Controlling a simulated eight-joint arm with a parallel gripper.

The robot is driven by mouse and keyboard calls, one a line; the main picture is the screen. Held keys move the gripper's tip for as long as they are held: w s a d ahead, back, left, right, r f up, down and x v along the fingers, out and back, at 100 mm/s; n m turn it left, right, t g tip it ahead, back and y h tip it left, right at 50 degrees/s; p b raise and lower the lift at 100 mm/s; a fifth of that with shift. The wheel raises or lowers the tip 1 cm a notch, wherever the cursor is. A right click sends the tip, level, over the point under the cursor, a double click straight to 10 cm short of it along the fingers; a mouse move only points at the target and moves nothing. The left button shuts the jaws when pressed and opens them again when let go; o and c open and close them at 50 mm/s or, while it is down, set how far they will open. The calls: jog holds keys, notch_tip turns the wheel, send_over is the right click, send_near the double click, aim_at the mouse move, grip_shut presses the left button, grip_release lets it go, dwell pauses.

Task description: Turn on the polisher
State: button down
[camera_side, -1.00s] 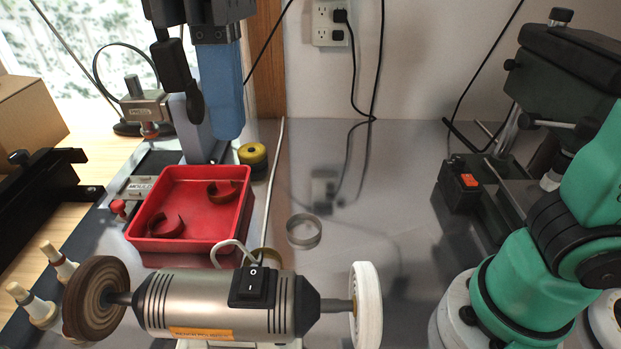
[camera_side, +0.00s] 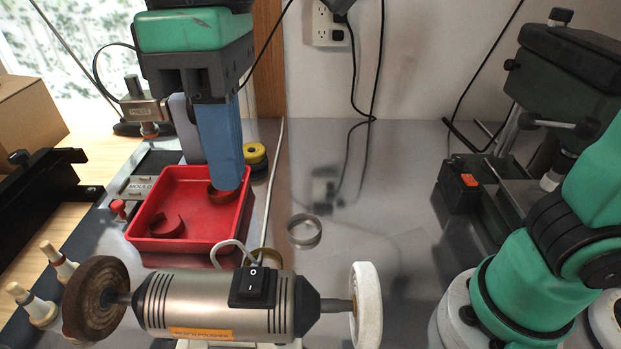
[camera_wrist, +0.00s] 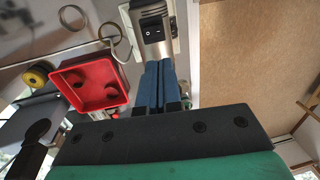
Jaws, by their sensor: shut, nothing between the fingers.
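The polisher (camera_side: 215,302) is a grey cylindrical motor at the bottom of the side view, with a brown wheel (camera_side: 97,298) on its left end and a white wheel (camera_side: 366,305) on its right. A black rocker switch (camera_side: 253,286) marked O and I sits on top. My gripper (camera_side: 229,186) points down over the red tray, behind the polisher, its blue fingers closed together and empty. It is apart from the switch. In the wrist view my gripper's fingers (camera_wrist: 160,66) extend toward the polisher (camera_wrist: 155,47) and its switch (camera_wrist: 151,32), which show just beyond the fingertips.
The red tray (camera_side: 190,246) holds curved brown pieces. A metal ring (camera_side: 304,231) lies on the grey table. A pale cord (camera_side: 273,190) runs back from the polisher. Wooden-tipped pegs (camera_side: 52,255) stand left, and a black machine (camera_side: 565,75) stands right. The table centre is mostly clear.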

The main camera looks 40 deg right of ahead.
aim_at(250, 291)
jog(key=f, duration=0.7)
jog(key=s+a+f, duration=0.1)
jog(key=f, duration=0.3)
jog(key=shift+f, duration=0.15)
